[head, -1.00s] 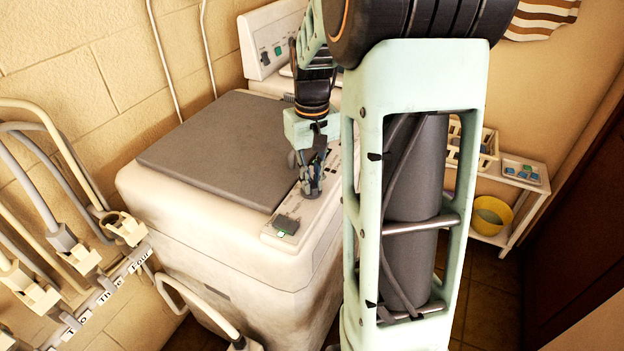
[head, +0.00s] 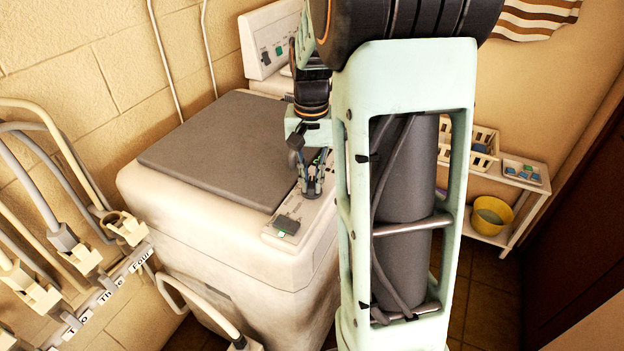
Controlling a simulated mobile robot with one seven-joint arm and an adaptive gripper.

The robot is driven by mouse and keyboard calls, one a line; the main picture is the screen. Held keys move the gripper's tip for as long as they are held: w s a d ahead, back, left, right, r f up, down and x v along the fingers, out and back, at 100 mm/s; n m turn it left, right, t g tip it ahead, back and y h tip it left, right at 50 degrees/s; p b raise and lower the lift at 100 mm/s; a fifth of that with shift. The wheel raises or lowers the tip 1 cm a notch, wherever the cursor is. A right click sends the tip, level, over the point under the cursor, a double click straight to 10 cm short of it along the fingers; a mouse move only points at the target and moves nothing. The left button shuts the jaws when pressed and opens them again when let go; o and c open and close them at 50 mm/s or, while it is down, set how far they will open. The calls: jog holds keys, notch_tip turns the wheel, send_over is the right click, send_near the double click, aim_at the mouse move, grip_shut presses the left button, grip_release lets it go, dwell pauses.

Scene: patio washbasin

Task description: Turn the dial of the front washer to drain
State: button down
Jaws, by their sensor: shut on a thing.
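The front washer (head: 222,245) is a cream machine with a grey lid (head: 215,150) on top. My gripper (head: 311,190) points down over the middle of this strip and is shut on the dial there. The fingers hide the dial, so its setting cannot be read. A small green spot shows just behind the fingers.
A second washer (head: 270,42) with an upright panel stands behind. Hoses and labelled taps (head: 85,262) hang at the left wall. A white shelf (head: 526,178) with a yellow bucket (head: 490,216) stands at the right. My arm blocks the middle of the view.

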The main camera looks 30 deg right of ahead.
aim_at(311, 184)
jog(key=shift+m, duration=1.1)
jog(key=c, duration=2)
grip_release()
jog(key=shift+r, duration=0.1)
notch_tip(311, 184, up, 12)
jog(key=shift+f, duration=0.1)
